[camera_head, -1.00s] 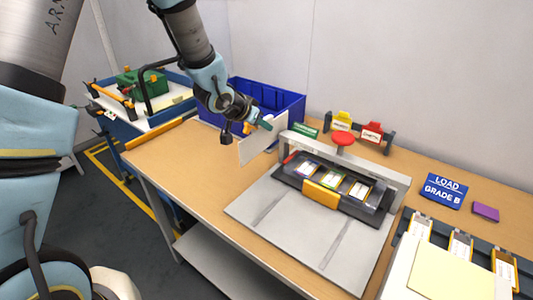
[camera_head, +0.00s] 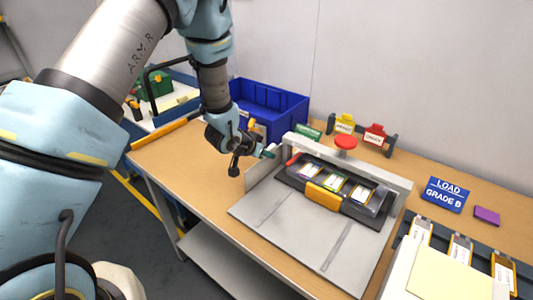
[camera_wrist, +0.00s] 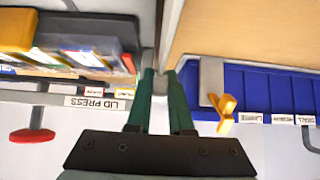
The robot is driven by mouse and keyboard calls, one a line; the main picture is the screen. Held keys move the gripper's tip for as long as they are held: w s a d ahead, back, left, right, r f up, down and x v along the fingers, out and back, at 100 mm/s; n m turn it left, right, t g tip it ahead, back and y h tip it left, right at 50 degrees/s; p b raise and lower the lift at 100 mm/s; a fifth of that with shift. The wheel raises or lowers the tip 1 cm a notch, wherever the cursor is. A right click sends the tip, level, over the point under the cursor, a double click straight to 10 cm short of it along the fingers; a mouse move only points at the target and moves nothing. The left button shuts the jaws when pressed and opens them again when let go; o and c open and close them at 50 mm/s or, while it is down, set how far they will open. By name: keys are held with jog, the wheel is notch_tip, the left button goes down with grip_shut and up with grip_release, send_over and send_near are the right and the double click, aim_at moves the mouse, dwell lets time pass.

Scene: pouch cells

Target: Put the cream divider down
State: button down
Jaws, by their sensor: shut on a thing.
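The cream divider (camera_head: 261,170) is a thin off-white board held upright beside the left end of the lid press. My gripper (camera_head: 268,153) is shut on its upper part. Part of the board is hidden behind the gripper and wrist. I cannot tell whether its lower edge touches the table. In the wrist view my gripper's green fingers (camera_wrist: 162,88) close on the board's thin edge (camera_wrist: 169,35), which runs away from the camera.
The lid press (camera_head: 345,178), with a red knob (camera_head: 346,142), stands right of the board. A blue bin (camera_head: 275,104) is behind it. Bare wooden table (camera_head: 180,164) lies to the left.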

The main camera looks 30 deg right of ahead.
jog(key=shift+f, duration=0.15)
jog(key=c, duration=0.8)
grip_release()
jog(key=shift+r, duration=0.25)
jog(key=shift+s+a+r, duration=0.1)
jog(key=shift+a+r, duration=0.1)
jog(key=shift+a, duration=0.1)
jog(key=b+v, duration=0.2)
jog(key=v, duration=0.9)
jog(key=shift+r+b, duration=0.1)
jog(key=shift+b, duration=0.3)
